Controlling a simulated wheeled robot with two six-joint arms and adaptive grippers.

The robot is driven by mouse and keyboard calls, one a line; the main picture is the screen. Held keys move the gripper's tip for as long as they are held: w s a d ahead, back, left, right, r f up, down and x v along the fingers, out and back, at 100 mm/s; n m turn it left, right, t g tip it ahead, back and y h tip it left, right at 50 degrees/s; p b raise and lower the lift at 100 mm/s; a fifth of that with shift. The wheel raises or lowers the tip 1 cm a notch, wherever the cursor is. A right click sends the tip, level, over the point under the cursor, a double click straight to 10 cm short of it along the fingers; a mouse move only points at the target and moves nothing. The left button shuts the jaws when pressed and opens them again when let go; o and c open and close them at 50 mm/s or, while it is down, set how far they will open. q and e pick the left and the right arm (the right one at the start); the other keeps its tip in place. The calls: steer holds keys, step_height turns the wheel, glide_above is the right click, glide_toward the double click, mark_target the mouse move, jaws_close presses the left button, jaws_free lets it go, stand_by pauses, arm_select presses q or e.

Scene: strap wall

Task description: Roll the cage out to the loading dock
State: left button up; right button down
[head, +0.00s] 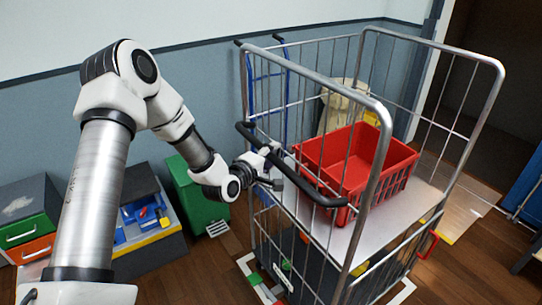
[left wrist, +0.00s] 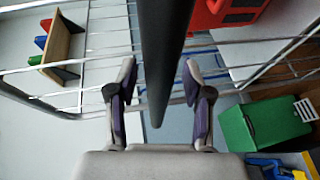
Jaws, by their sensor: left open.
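The cage (head: 425,202) is a grey wire-sided trolley with a pale shelf, standing to the right of my left arm. A red basket (head: 345,165) sits on its shelf. A black handle bar (head: 312,188) runs along the cage's near left side. My left gripper (head: 272,162) is at this bar, near its middle. In the left wrist view the bar (left wrist: 163,40) passes between the two open fingers (left wrist: 160,82), with a gap on each side. The cage's wheels are hard to make out. My right gripper is not in view.
A green bin (head: 200,195), a box of blue items (head: 150,222) and drawers (head: 27,215) stand along the wall at left. A blue hand truck (head: 285,85) is behind the cage. A dark doorway (head: 490,90) opens at the right, with a blue object (head: 525,190) near it.

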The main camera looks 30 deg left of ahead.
arm_select(q)
steer(key=shift+s, duration=0.1)
jaws_close()
